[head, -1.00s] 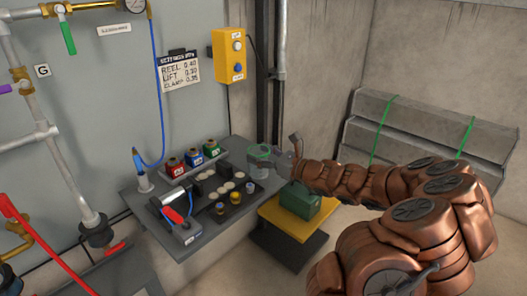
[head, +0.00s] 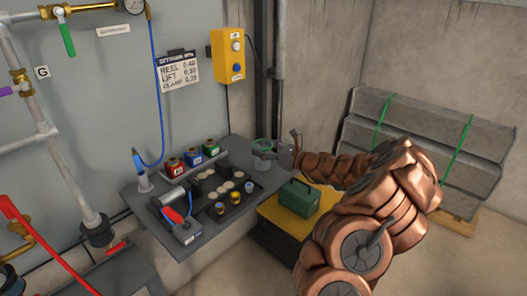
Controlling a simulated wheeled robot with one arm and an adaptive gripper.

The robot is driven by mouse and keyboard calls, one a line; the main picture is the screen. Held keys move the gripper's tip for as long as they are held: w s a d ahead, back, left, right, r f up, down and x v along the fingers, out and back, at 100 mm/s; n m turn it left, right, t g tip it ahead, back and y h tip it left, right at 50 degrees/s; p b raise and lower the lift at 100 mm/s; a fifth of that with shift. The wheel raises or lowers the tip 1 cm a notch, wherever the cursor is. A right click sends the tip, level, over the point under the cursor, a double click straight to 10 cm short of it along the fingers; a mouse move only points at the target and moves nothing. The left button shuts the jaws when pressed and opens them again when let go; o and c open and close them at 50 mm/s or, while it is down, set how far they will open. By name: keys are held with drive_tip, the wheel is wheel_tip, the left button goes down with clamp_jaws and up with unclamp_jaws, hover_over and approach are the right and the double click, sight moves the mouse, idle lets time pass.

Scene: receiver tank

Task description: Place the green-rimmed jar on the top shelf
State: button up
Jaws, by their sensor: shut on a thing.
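The green-rimmed jar (head: 262,145) is pale and see-through, and looks about upright near the right back corner of the grey bench (head: 148,190). My gripper (head: 271,154) reaches it from the right and is shut on it. The fingers are small in this view and cover part of the jar's right side. I cannot tell whether the jar's base touches the bench or hangs clear of it. I cannot make out which surface is the top shelf.
Red, blue and green canisters (head: 192,158) and a dark tray (head: 222,193) fill much of the bench. A green box (head: 298,197) sits on a yellow platform (head: 268,212) below my arm. Grey stepped blocks (head: 425,135) stand at the right wall.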

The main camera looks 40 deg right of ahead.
drive_tip(key=shift+f, duration=0.65)
drive_tip(key=shift+f, duration=0.15)
drive_tip(key=o, duration=1.1)
drive_tip(key=shift+r, duration=0.2)
drive_tip(key=v, duration=1.2)
drive_tip(key=shift+f+b, duration=0.1)
drive_tip(key=shift+b, duration=0.2)
